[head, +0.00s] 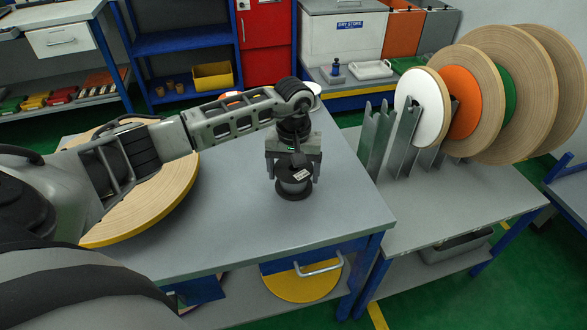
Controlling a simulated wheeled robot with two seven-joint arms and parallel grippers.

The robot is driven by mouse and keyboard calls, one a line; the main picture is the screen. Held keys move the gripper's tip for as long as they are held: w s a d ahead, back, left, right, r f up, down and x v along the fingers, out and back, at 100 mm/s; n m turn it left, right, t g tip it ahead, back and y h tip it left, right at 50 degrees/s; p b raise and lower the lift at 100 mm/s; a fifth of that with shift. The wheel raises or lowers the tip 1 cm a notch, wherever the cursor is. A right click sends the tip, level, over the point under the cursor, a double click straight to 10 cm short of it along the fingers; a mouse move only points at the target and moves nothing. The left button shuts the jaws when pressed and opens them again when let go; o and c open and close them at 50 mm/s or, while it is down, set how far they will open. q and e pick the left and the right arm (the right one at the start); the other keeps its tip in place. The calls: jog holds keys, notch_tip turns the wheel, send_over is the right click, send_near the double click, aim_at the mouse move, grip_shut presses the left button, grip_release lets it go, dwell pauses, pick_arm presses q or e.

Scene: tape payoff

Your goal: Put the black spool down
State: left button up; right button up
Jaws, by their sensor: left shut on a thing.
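My left arm reaches in from the left over the grey table (240,215). My left gripper (292,168) points down and is shut on the black spool (294,190). The spool is a small dark round piece with a white label on its front side. It is upright at the right part of the table, and its wide base is at or just above the tabletop; I cannot tell whether it touches. The gripper hides the upper part of the spool. My right gripper is not in view.
A large tan roll (165,205) with a yellow edge lies on the table's left, partly behind my arm. To the right, a lower bench (440,205) carries a rack of metal uprights (375,140) with several upright tape rolls (535,90). The tabletop around the spool is clear.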

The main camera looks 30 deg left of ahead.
pick_arm(q)
jog(key=shift+f, duration=0.1)
jog(key=o, duration=1.2)
jog(key=shift+r, duration=0.55)
notch_tip(320, 180, up, 11)
jog(key=shift+r+b, duration=0.15)
jog(key=shift+b, duration=0.3)
